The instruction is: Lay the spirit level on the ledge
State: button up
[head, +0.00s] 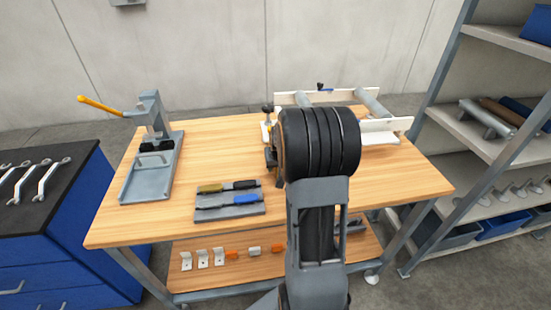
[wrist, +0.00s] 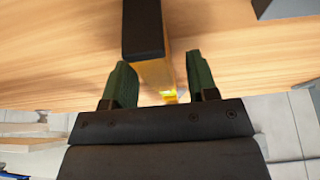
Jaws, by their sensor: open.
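In the wrist view, the spirit level appears as a yellow bar (wrist: 162,72) with a black end (wrist: 143,30). It runs between the two green fingers of my gripper (wrist: 159,80). The fingers are apart, with a visible gap on each side of the bar. In the head view my arm's dark wrist hides most of the gripper and the level. A pale ledge-like piece (head: 388,127) belongs to a white frame at the back right of the wooden table (head: 400,184); I cannot tell for sure that it is the ledge.
A grey press with a yellow handle (head: 152,172) stands at the table's left. A grey tray (head: 230,211) with two handled tools lies near the front. A blue cabinet with wrenches (head: 60,254) is at left, metal shelving (head: 480,146) at right. The table's right front is clear.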

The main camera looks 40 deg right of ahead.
jog(key=shift+f, duration=0.15)
jog(key=shift+c, duration=0.5)
grip_shut()
